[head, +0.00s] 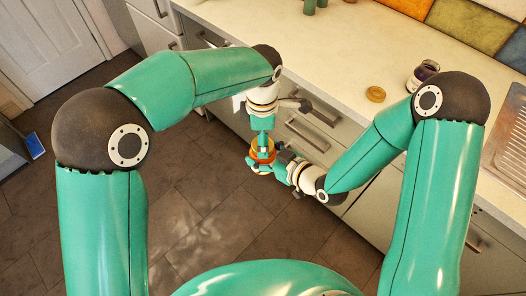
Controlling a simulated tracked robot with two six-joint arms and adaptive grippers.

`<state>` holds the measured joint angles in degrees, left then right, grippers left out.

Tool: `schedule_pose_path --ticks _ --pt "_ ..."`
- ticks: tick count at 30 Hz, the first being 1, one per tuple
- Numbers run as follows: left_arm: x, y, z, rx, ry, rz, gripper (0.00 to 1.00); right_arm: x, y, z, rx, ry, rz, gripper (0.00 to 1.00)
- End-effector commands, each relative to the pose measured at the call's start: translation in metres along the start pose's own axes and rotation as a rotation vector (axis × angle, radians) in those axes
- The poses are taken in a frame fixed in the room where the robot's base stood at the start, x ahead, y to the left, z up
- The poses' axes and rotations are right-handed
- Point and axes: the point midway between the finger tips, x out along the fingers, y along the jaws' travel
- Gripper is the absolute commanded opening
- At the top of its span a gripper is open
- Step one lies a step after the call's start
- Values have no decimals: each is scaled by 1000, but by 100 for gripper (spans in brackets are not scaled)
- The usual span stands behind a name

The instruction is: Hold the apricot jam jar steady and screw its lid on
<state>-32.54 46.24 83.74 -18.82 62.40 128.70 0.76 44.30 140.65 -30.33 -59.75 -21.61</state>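The apricot jam jar (262,158) is a small orange, round thing in the middle of the head view, held in the air in front of the drawers. My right gripper (272,168) comes in from the lower right, with its fingers around the jar's side, and looks shut on it. My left gripper (263,143) points down at the jar's top from above. Its fingertips overlap the jar, so I cannot tell whether they are closed on a lid. The jar's own lid cannot be clearly made out between the grippers.
A cream worktop (330,62) runs along the back and right. On it stand a dark jam jar (424,74), a loose gold-brown lid (375,94) and green items (312,6) at the far edge. A metal sink (508,140) is at right. Drawers are close behind my grippers.

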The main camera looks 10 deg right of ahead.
Motion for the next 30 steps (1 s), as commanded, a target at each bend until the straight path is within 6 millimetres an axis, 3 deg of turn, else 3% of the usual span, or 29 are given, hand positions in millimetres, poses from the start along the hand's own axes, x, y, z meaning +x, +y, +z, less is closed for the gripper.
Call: schedule_pose_path --ticks 6,15,26,30 --pt "17 0 -1 0 1 -1 83 0 0 -2 -2 4 1 0" --pt "18 0 0 0 0 0 83 0 0 -1 -2 4 1 0" --pt "18 0 0 0 0 0 23 0 0 -1 -2 4 1 0" --pt "18 0 0 22 0 0 20 0 0 -1 -2 4 0 0"
